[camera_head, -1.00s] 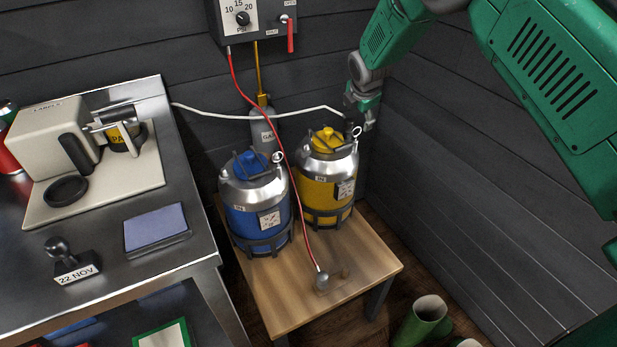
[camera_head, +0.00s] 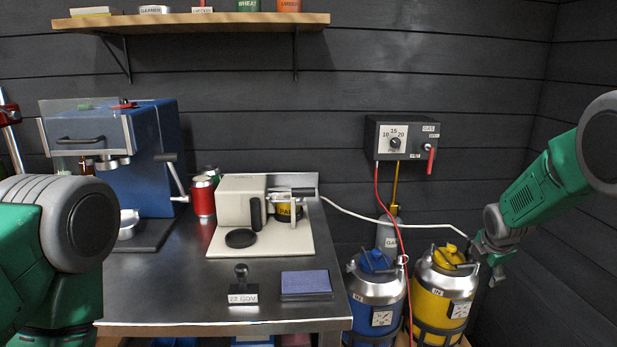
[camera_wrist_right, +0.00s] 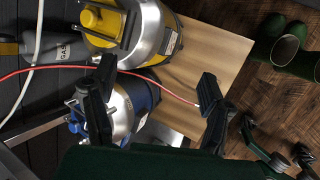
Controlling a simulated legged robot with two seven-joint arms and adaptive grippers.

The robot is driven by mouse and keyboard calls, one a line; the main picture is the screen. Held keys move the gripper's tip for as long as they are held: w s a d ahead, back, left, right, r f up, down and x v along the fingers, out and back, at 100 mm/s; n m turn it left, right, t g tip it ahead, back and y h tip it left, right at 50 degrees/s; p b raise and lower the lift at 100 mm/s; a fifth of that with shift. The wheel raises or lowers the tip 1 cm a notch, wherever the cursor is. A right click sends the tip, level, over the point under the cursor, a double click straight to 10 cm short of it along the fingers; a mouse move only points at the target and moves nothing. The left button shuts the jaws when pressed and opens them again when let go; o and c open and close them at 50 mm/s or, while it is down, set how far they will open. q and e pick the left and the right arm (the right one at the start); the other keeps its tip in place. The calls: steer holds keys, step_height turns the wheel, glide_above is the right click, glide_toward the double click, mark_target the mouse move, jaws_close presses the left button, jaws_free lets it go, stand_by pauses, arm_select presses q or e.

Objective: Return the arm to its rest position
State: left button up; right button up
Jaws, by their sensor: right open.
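My right arm comes in from the right in the head view, and its gripper (camera_head: 492,262) hangs beside the top of the yellow keg (camera_head: 440,285). In the right wrist view the two fingers of this gripper (camera_wrist_right: 155,100) stand wide apart with nothing held between them. The yellow keg also shows there (camera_wrist_right: 120,30), with the blue keg (camera_wrist_right: 135,105) partly behind a finger. In the head view the blue keg (camera_head: 375,300) stands left of the yellow one. My left arm shows at the left edge, but its gripper is out of view.
A grey gas control box (camera_head: 400,142) is on the wall, with a red hose (camera_head: 388,205) and a white hose (camera_head: 375,217) near the kegs. A steel bench (camera_head: 200,285) carries a cream machine (camera_head: 240,200), a stamp (camera_head: 242,285) and an ink pad (camera_head: 306,284). Green boots (camera_wrist_right: 285,45) stand on the floor.

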steer(key=s+a+f+m+g+y, duration=0.1)
steer(key=s+a+f+m, duration=0.3)
steer(key=s+f, duration=0.6)
steer(key=s+a+f+m+g+y, duration=0.15)
steer(key=s+a+f+m, duration=0.35)
steer(key=s+f, duration=0.5)
steer(key=s+a+m, duration=0.2)
steer(key=s+m, duration=0.1)
steer(key=s, duration=0.6)
steer(key=s+a+m+g, duration=0.1)
steer(key=s+a+m, duration=0.1)
steer(key=s, duration=0.8)
steer(key=s+a+m+g, duration=0.1)
steer(key=s+m, duration=0.4)
steer(key=s, duration=0.5)
steer(key=shift+s+a+r, duration=0.2)
steer(key=shift+a+r, duration=0.2)
steer(key=shift+a, duration=0.05)
steer(key=shift+d+g, duration=0.1)
steer(key=shift+g, duration=0.15)
steer(key=shift+w+d+f, duration=0.15)
steer(key=shift+d, duration=0.1)
steer(key=shift+a, duration=0.3)
